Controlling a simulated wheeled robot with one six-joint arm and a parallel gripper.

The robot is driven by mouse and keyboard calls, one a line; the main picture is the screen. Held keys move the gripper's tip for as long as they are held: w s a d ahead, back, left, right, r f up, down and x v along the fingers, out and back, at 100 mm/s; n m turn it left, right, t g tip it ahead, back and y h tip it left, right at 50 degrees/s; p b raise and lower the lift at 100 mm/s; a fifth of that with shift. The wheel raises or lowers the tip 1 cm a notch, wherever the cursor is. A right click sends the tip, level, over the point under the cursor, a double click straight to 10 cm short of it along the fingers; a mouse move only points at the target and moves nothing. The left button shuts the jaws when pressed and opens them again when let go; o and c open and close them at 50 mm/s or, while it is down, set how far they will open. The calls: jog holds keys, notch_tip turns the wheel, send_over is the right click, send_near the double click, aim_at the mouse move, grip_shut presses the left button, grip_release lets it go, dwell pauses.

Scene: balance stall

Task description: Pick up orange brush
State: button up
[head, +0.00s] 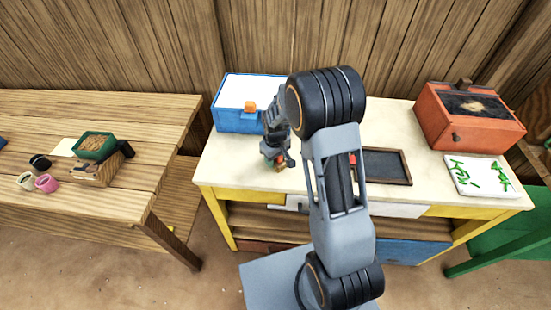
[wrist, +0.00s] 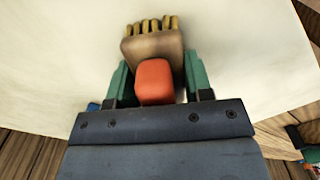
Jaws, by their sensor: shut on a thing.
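The orange brush (wrist: 155,80) is between the green finger pads of my gripper (wrist: 157,84) in the wrist view. Its orange block faces the camera, with a tan part and yellowish bristle-like tufts beyond it. My gripper is shut on it. In the head view my gripper (head: 277,160) is low over the left part of the cream tabletop (head: 235,165). The brush is mostly hidden there by the gripper and arm. I cannot tell whether the brush touches the tabletop.
A dark tray (head: 387,166), a white board with green marks (head: 470,184) and a red box (head: 445,130) are to the right. A wooden table (head: 90,215) with cups and a green bowl stands left.

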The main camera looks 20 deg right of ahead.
jog(key=c, duration=0.4)
jog(key=shift+r, duration=0.1)
jog(key=shift+r, duration=0.6)
jog(key=s+a+r, duration=0.1)
jog(key=s+r, duration=0.3)
jog(key=s+a+r+b, duration=0.1)
jog(key=s+a+r, duration=0.1)
jog(key=s, duration=0.3)
jog(key=s+a+r+b, duration=0.1)
jog(key=s+r, duration=0.3)
jog(key=r, duration=0.1)
jog(key=shift+s+a+r, duration=0.15)
jog(key=shift+a+r, duration=0.1)
jog(key=shift+r, duration=0.05)
